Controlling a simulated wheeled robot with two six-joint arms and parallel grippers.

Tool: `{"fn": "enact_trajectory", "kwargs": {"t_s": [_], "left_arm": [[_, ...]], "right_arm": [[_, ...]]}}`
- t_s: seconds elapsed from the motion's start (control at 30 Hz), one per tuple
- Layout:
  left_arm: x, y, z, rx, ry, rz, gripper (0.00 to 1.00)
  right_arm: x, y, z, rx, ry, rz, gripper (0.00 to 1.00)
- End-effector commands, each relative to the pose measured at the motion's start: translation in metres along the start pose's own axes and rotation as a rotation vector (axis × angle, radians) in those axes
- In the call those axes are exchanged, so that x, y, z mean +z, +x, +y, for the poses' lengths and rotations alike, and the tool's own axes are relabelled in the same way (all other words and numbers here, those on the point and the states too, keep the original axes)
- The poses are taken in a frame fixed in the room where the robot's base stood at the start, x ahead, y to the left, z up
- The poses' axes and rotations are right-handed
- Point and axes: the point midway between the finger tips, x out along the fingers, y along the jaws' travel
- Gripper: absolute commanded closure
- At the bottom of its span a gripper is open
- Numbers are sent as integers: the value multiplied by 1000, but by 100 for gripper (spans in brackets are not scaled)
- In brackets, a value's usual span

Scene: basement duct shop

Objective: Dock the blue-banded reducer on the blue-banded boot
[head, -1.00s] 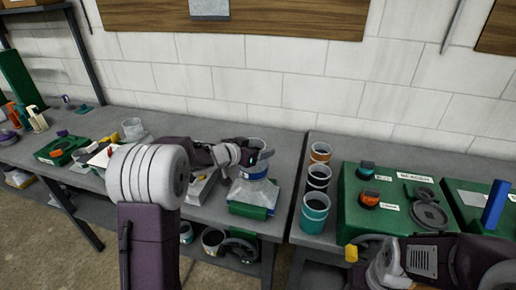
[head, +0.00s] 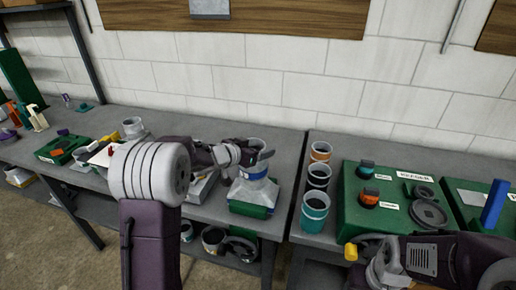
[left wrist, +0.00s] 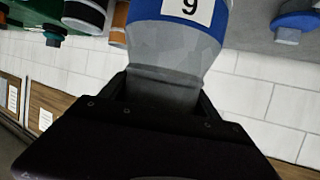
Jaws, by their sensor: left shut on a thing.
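The blue-banded reducer (head: 255,173) is a grey sheet-metal piece, held upright over the boot. In the left wrist view its blue band (left wrist: 150,9) carries a white label marked 9. My left gripper (head: 246,154) is shut on its grey upper part (left wrist: 176,55). The blue-banded boot (head: 250,192) is the grey flared piece directly below, on a green base (head: 243,210). The reducer looks in line with it; I cannot tell whether they touch, and the boot's band cannot be told apart. My right gripper (head: 376,263) is at the lower right, its jaws unclear.
Orange-banded (head: 320,152), dark-banded (head: 318,175) and teal-banded (head: 315,206) pieces stand right of the boot, across the gap between benches. A green box (head: 362,215) with knobs is beyond them. A grey cup (head: 133,127) and a green tray (head: 60,150) are at left.

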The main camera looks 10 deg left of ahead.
Motion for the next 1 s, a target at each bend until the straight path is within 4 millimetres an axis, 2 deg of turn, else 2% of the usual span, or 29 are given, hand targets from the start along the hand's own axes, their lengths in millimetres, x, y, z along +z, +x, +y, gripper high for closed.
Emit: {"fn": "enact_trajectory", "kwargs": {"t_s": [0.33,0.37,0.4,0.73,1.0], "left_arm": [[7,3,0,0,1,1,100],[7,3,0,0,1,1,27],[6,3,0,0,1,1,20],[6,0,0,0,0,-1,20],[5,-27,0,-1,-1,-1,20]], "right_arm": [[1,6,0,0,0,0,48],[1,5,0,0,0,0,48],[0,5,0,0,0,0,48],[0,3,0,0,0,0,48],[-1,-7,0,0,0,0,48]]}}
